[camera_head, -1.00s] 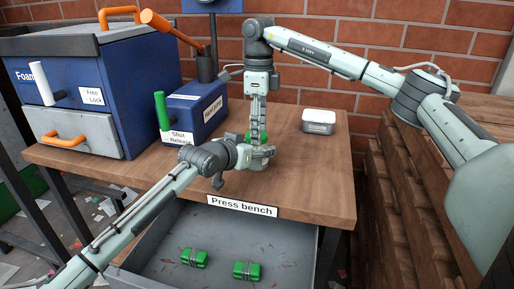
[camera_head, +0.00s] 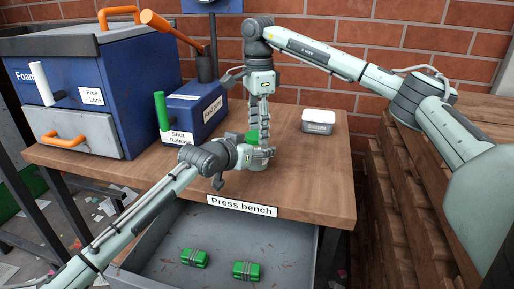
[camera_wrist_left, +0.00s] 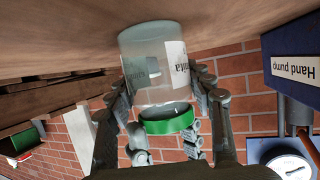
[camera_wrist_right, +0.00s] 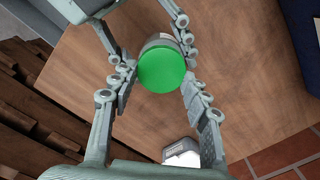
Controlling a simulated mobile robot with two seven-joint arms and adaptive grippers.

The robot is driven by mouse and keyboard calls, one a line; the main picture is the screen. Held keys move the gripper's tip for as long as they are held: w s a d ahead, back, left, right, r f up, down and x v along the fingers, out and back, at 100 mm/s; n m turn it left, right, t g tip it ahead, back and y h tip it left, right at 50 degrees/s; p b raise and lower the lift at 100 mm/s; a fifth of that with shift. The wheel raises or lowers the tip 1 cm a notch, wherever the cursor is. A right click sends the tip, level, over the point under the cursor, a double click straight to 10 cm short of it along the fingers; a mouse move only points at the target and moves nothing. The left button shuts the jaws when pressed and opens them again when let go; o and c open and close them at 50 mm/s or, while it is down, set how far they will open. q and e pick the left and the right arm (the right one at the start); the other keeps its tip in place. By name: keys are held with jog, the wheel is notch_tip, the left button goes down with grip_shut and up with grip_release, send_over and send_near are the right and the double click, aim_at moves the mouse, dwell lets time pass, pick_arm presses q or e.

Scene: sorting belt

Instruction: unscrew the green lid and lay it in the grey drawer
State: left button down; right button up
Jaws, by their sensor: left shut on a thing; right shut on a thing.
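A clear jar with a white label (camera_wrist_left: 155,70) stands upright on the bench; the left wrist view shows it upside down. Its green lid (camera_wrist_right: 162,68) is on top, also seen in the left wrist view (camera_wrist_left: 168,122). My left gripper (camera_head: 258,155) is shut around the jar's body from the left. My right gripper (camera_wrist_right: 160,80) points down from above and is shut on the lid, one finger on each side. Whether the lid's thread is loose cannot be told. The grey drawer (camera_head: 290,240) is open below the bench front and holds two green banded bundles (camera_head: 194,257) (camera_head: 246,270).
A small grey tub with a white lid (camera_head: 318,121) stands at the back right of the bench (camera_head: 310,175). A blue hand pump box (camera_head: 195,110) with a green lever and a larger blue foam machine (camera_head: 95,80) stand at the left. The drawer has bare floor around the bundles.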

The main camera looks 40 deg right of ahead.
jog(key=shift+s+a+f, duration=0.1)
jog(key=shift+s+a, duration=0.1)
jog(key=shift+a, duration=0.1)
jog(key=n, duration=0.4)
jog(key=shift+n, duration=0.4)
jog(key=o, duration=1.5)
jog(key=shift+d, duration=0.1)
jog(key=shift+w, duration=0.1)
